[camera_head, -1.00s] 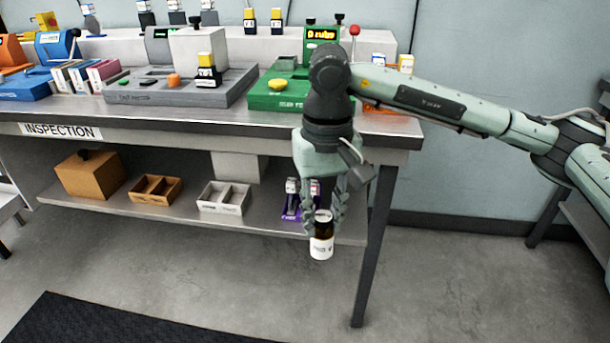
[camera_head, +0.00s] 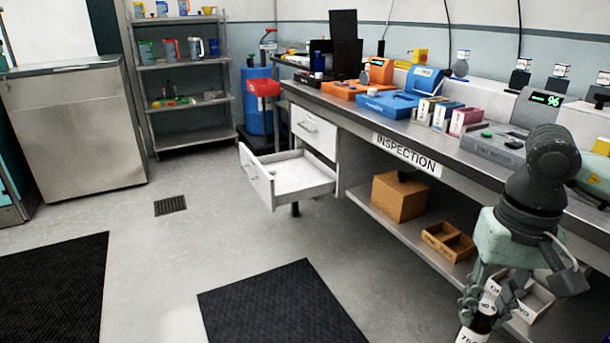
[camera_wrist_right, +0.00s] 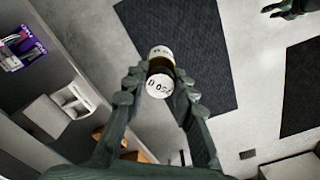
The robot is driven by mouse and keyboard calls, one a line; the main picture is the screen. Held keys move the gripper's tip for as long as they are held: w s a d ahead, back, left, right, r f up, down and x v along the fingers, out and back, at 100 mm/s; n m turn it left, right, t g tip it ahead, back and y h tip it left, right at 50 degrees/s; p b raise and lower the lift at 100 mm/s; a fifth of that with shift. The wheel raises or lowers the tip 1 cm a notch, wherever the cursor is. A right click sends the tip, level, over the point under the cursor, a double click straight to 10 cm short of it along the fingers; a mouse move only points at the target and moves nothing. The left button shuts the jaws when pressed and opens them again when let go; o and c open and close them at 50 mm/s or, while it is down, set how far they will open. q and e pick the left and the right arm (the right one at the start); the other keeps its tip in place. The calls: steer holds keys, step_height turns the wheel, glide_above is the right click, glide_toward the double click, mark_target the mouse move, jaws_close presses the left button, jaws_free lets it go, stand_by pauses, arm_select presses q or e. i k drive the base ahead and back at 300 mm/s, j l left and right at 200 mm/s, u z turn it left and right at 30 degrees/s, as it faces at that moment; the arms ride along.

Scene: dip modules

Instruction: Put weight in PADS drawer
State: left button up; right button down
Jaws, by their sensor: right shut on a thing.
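My right gripper (camera_head: 485,312) is shut on a small brown bottle-like piece (camera_head: 474,333) with white ends and black print. The wrist view shows this piece (camera_wrist_right: 159,82) between the fingertips; its print is too small to read surely. The gripper is in front of the bench's lower shelf, at the bottom right of the head view. A white drawer (camera_head: 304,180) stands pulled out under the left end of the bench, and it looks empty. A closed drawer (camera_head: 315,132) is above it. No drawer label is readable. A dark shape at the wrist view's top right may be my left gripper.
The INSPECTION bench (camera_head: 465,170) carries several devices and boxes. Its lower shelf holds a brown box (camera_head: 398,198), an orange divided tray (camera_head: 447,243) and a white tray (camera_head: 530,300). Floor left of the shelf is clear, with a dark mat (camera_head: 280,305). A blue drum (camera_head: 257,105) stands beyond the drawers.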

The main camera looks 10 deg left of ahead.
mark_target(283, 188)
steer(key=i+j+u, duration=0.4)
steer(key=i+j, duration=0.8)
steer(key=i+j+u, duration=0.1)
steer(key=i+j, duration=0.4)
steer(key=i, duration=0.2)
